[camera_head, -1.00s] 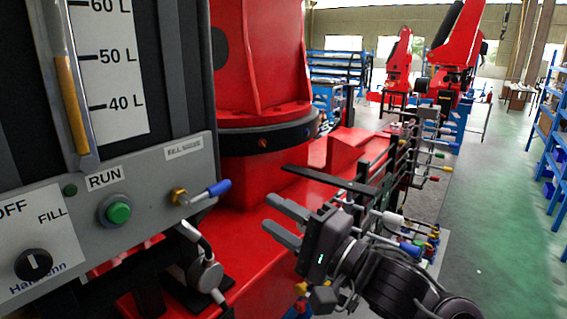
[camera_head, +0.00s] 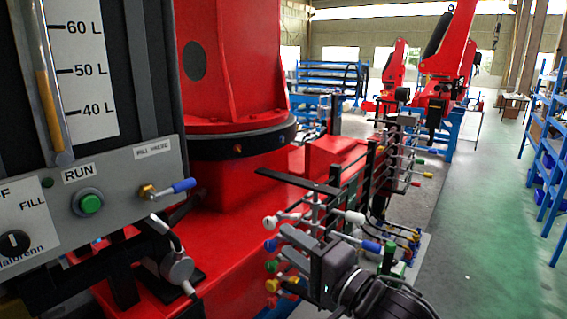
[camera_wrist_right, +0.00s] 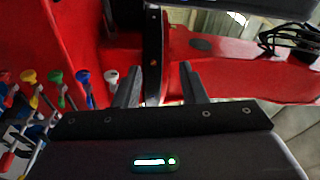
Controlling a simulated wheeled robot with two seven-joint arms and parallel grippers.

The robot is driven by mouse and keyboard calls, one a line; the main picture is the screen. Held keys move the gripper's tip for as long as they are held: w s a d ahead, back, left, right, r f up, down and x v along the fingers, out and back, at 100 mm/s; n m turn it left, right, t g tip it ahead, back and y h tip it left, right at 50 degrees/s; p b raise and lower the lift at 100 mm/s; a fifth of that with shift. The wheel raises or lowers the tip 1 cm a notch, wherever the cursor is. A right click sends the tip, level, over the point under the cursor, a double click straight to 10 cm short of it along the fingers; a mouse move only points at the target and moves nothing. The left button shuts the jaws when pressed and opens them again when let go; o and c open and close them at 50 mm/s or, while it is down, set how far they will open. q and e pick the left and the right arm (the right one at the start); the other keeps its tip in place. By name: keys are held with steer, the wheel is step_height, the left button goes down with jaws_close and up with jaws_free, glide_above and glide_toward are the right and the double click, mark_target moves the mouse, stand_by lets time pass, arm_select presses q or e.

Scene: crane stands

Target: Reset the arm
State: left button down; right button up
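My right gripper (camera_head: 283,245) is in front of the lever bank (camera_head: 372,180), fingers pointing left. In the right wrist view its two fingers (camera_wrist_right: 160,85) are apart with nothing held between them. A dark upright post shows behind the gap. Several levers with coloured knobs, including a white knob (camera_wrist_right: 111,76) and a blue knob (camera_wrist_right: 82,77), lie left of the fingers there. In the head view the gripper overlaps part of the levers; whether it touches any cannot be told. The red crane base (camera_head: 235,70) stands behind. My left gripper is not in view.
A grey control panel (camera_head: 115,185) with a green RUN button (camera_head: 90,203), a black knob (camera_head: 14,243) and a blue-handled fill valve (camera_head: 172,188) stands at left. Other red cranes (camera_head: 447,60) and blue shelving (camera_head: 548,140) are farther back. The green floor at right is clear.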

steer(key=s+d+f+n+g+h, duration=0.1)
steer(key=s+d+f+h, duration=0.1)
steer(key=d+f+h, duration=0.5)
steer(key=s+d+f+n+g+h, duration=0.15)
steer(key=d+f, duration=0.25)
steer(key=f, duration=0.7)
steer(key=s+d+f+n+g+h, duration=0.2)
steer(key=s+d+f+n+g, duration=0.15)
steer(key=s+f, duration=0.4)
steer(key=s+d+f+n+g+h, duration=0.25)
steer(key=s+d+f+g, duration=0.2)
steer(key=s, duration=0.55)
step_height(320, 180, down, 34)
steer(key=a+n+g+b, duration=0.1)
steer(key=b, duration=0.4)
steer(key=s+d+f+b, duration=0.1)
steer(key=s+f+b, duration=0.1)
steer(key=s+f, duration=0.8)
steer(key=s+d+f+g+b, duration=0.1)
steer(key=s+d+f+b, duration=0.1)
steer(key=s+f, duration=0.9)
step_height(320, 180, down, 3)
steer(key=shift+d+r, duration=0.15)
steer(key=shift+d, duration=0.15)
steer(key=shift+s+n, duration=0.1)
steer(key=shift+n, duration=0.15)
